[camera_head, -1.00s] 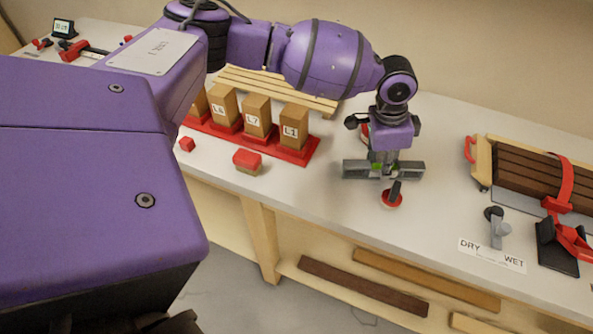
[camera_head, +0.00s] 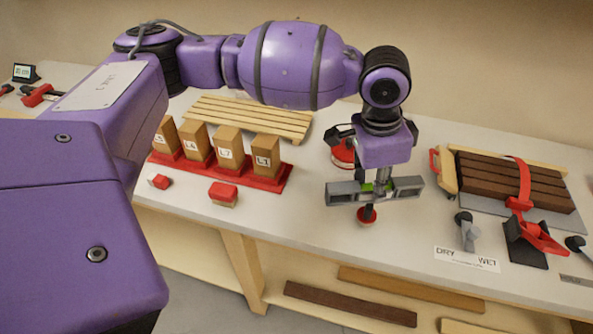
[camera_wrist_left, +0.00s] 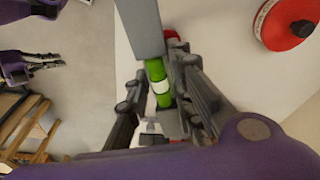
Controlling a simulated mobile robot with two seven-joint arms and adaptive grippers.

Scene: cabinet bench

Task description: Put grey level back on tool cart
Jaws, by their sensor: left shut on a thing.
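The grey level (camera_head: 405,186) is a bar with a green vial at its middle. My left gripper (camera_head: 377,187) is shut on it around the middle and holds it roughly level over the bench. In the left wrist view the level (camera_wrist_left: 141,25) lies between the fingers (camera_wrist_left: 163,95), with its green vial showing. Part of my right gripper (camera_wrist_left: 42,66) shows at the left of that view, away from the bench; its jaw opening is unclear. I cannot make out the tool cart for certain.
A small red, dark-handled item (camera_head: 367,215) stands just below the level in the picture. Labelled wooden blocks (camera_head: 229,146) in a red holder stand left. A strapped board stack (camera_head: 500,180) and DRY/WET card (camera_head: 466,259) lie right. A slatted wooden structure (camera_wrist_left: 22,125) stands beside the bench.

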